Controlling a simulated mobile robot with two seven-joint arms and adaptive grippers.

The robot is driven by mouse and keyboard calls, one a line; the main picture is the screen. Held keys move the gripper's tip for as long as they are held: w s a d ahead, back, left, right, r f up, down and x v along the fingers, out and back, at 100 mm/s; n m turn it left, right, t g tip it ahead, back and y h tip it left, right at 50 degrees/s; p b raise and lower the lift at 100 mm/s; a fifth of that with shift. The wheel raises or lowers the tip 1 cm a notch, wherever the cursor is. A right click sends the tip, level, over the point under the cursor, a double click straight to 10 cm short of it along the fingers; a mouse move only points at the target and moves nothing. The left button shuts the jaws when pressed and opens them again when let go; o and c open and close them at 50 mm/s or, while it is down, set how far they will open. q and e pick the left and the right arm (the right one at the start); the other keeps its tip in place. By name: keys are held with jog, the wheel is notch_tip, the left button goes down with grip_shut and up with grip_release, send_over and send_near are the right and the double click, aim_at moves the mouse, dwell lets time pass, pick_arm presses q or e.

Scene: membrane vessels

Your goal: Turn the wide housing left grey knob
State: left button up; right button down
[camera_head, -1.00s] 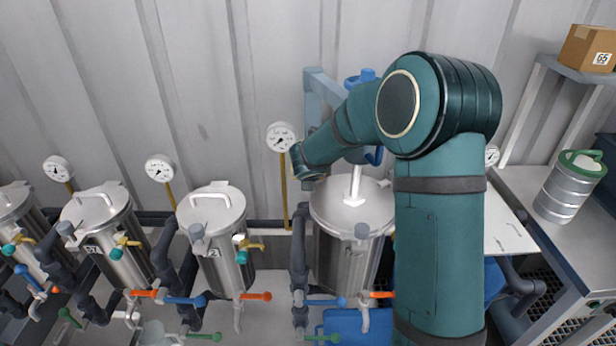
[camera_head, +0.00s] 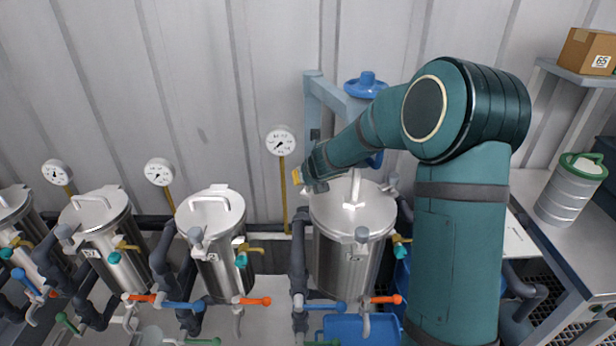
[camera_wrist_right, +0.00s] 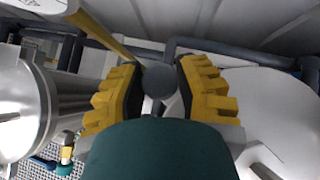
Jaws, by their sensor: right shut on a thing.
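The wide housing (camera_head: 345,255) is a large steel vessel with a flat lid, right of the middle in the head view. My right gripper (camera_head: 301,178) is at the left edge of its lid, reaching in from the right over the lid. In the right wrist view the round grey knob (camera_wrist_right: 159,80) sits between the two yellow-padded fingers of my right gripper (camera_wrist_right: 158,90), which is shut on it. The knob is hidden behind the gripper in the head view. My left gripper is not in view.
Narrower steel vessels (camera_head: 222,250) stand in a row to the left, with gauges (camera_head: 281,141) on the wall behind. A blue handwheel (camera_head: 366,84) on a frame stands behind the wide housing. Orange and blue valve levers (camera_head: 252,300) line the front. A bench with a metal canister (camera_head: 571,190) is at right.

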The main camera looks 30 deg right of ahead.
jog(key=c, duration=0.6)
grip_release()
jog(key=shift+v, duration=3.75)
